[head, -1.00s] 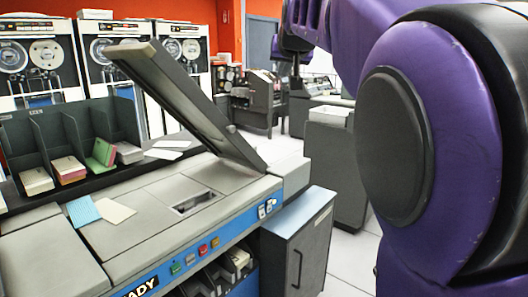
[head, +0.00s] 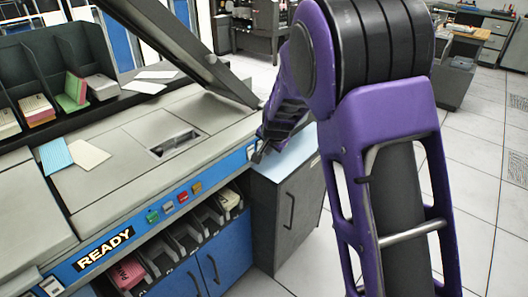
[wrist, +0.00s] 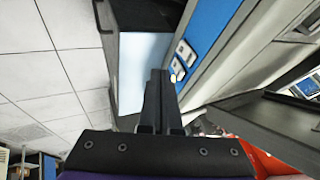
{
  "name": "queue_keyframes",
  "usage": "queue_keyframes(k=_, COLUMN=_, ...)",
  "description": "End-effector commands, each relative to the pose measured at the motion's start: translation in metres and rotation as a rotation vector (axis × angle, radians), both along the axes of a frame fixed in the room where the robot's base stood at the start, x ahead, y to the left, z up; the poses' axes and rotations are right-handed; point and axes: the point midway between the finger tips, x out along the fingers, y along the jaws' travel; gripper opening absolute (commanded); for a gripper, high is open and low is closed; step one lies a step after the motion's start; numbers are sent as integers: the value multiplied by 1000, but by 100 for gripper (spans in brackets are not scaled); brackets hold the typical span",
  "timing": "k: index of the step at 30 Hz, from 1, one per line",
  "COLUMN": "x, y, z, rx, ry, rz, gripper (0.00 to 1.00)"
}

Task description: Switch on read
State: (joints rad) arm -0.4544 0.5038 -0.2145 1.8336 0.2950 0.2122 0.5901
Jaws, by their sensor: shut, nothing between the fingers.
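The card machine (head: 110,183) has a blue front strip with a READY label (head: 105,248) and small coloured buttons (head: 168,208). Two small white-framed switches sit at the strip's right end; in the wrist view they are an upper switch (wrist: 185,53) and a lower switch (wrist: 178,71). Their markings are too small to read, so I cannot tell which is read. My gripper (head: 258,156) is shut and empty at that end of the strip, largely covering the switches in the head view. In the wrist view its fingertips (wrist: 159,73) lie just left of the lower switch; contact is unclear.
A raised dark lid (head: 185,50) slants over the machine top. A grey cabinet (head: 288,205) stands just below and right of my gripper. Card trays (head: 60,80) line the back left. The floor (head: 475,190) at right is open.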

Motion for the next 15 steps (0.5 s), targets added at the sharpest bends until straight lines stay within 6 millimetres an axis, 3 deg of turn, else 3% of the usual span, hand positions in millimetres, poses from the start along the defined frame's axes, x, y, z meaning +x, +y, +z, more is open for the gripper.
queue_keyframes(k=15, x=3, y=1, z=-11, rx=3, ry=6, rz=-3, gripper=0)
